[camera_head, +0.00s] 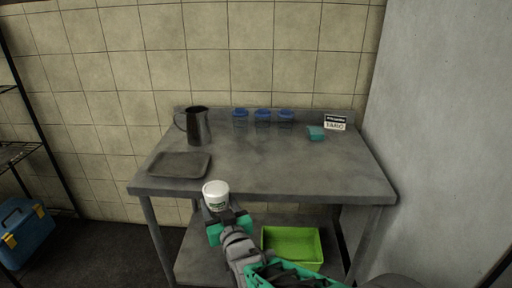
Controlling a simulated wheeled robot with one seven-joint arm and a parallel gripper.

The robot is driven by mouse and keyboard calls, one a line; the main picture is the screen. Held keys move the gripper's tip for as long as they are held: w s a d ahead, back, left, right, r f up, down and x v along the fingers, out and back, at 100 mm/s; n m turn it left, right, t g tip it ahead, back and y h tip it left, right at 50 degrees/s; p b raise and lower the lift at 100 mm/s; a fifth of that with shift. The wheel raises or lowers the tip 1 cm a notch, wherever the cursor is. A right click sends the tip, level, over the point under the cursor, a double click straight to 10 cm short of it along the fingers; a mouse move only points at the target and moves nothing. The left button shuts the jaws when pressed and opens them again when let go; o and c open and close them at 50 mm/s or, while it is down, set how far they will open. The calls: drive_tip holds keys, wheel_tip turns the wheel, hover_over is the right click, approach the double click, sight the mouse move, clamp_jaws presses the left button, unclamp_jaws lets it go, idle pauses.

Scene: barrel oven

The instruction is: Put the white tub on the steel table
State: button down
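The white tub (216,195) has a white lid and a green mark on its side. It is at the end of my gripper (220,208), in front of the near edge of the steel table (265,185). The fingers seem to close around the tub's lower part, which they partly hide. The tub looks upright and overlaps the table's front edge in the picture. I cannot tell its exact height against the tabletop.
A dark jug (198,127) and a grey tray (179,165) stand on the table's left. Several blue-lidded containers (263,118), a teal item (316,133) and a sign (335,122) are at the back. A green bin (292,245) is below. The tabletop's middle and right front are clear.

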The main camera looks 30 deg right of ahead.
drive_tip(key=s+d+r+m+g+h+b, duration=0.1)
drive_tip(key=d+r+m+h+b, duration=0.15)
drive_tip(key=d, duration=0.95)
drive_tip(key=s+d+r+m+g+h+b, duration=0.15)
drive_tip(key=d+r+h, duration=0.25)
drive_tip(key=d, duration=0.9)
drive_tip(key=s+d+r+m+g+h+b, duration=0.1)
drive_tip(key=s+d+r+m+h, duration=0.15)
drive_tip(key=s+d, duration=0.4)
drive_tip(key=s+d+r+m+g+h+b, duration=0.1)
drive_tip(key=s+d+r, duration=0.25)
drive_tip(key=d, duration=0.55)
drive_tip(key=w+d+f, duration=0.2)
drive_tip(key=d+f, duration=0.1)
drive_tip(key=d, duration=0.1)
drive_tip(key=w+d+f+b, duration=0.1)
drive_tip(key=w+d+f, duration=0.2)
drive_tip(key=f, duration=0.1)
drive_tip(key=w+d+f, duration=0.2)
drive_tip(key=d+f, duration=0.1)
drive_tip(key=d, duration=0.1)
drive_tip(key=shift+w+d+f, duration=0.2)
drive_tip(key=shift+w+d, duration=0.05)
drive_tip(key=shift+d, duration=0.05)
wheel_tip(320, 180, down, 3)
drive_tip(key=shift+b, duration=0.3)
